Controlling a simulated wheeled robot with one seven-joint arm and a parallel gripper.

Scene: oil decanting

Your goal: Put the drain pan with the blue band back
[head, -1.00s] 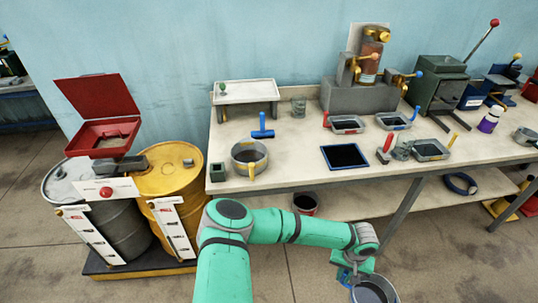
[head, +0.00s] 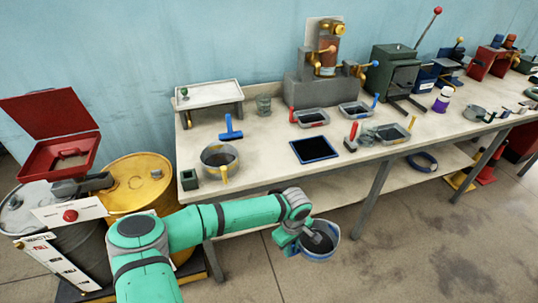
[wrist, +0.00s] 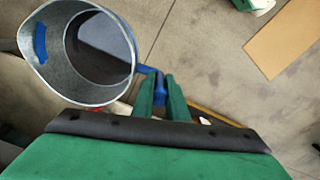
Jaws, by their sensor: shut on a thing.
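A round grey metal pan with blue marks (head: 325,250) hangs in the air in front of the bench, at the lower middle of the head view. In the wrist view the pan (wrist: 78,96) fills the upper left, with a blue patch on its wall and a dark inside. My gripper (wrist: 163,88) is shut on its blue handle. In the head view my gripper (head: 291,238) is at the pan's left side. I cannot tell how much liquid is in the pan.
The workbench (head: 270,168) holds a round pan with a yellow handle (head: 212,172), a blue-rimmed dark mat (head: 315,150) and several small trays. A lower shelf (head: 345,182) runs under it. A blue ring (head: 423,162) lies there. Drums, including a yellow drum (head: 138,190), stand left.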

